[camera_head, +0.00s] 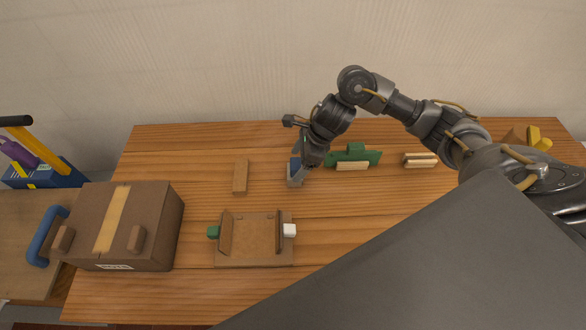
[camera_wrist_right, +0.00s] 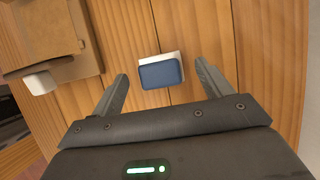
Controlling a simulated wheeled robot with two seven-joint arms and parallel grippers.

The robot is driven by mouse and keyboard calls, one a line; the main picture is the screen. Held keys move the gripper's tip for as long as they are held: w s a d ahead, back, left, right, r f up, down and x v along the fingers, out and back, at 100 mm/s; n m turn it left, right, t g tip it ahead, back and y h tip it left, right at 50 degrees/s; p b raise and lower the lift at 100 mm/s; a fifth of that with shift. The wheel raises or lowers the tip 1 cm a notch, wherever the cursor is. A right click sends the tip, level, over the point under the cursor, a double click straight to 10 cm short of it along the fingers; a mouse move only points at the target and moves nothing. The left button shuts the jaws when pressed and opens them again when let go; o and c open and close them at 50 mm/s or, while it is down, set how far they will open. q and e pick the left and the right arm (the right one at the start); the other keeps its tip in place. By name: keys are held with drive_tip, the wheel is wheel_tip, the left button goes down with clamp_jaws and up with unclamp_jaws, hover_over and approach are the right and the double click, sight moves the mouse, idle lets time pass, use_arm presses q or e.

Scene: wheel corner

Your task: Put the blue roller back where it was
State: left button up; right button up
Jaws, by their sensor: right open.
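The blue roller (camera_wrist_right: 161,73) appears as a rounded blue block over a white piece on the wooden table in the right wrist view. In the wrist view the fingers (camera_wrist_right: 161,84) are spread wide on either side of the blue block, with a gap at each side. My left gripper is not in view.
A wooden block (camera_head: 240,177) lies left, a green piece (camera_head: 362,157) right. A cardboard box (camera_head: 155,228) sits at the table's left edge.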

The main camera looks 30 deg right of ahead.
drive_tip(key=v, duration=0.7)
idle(0.4)
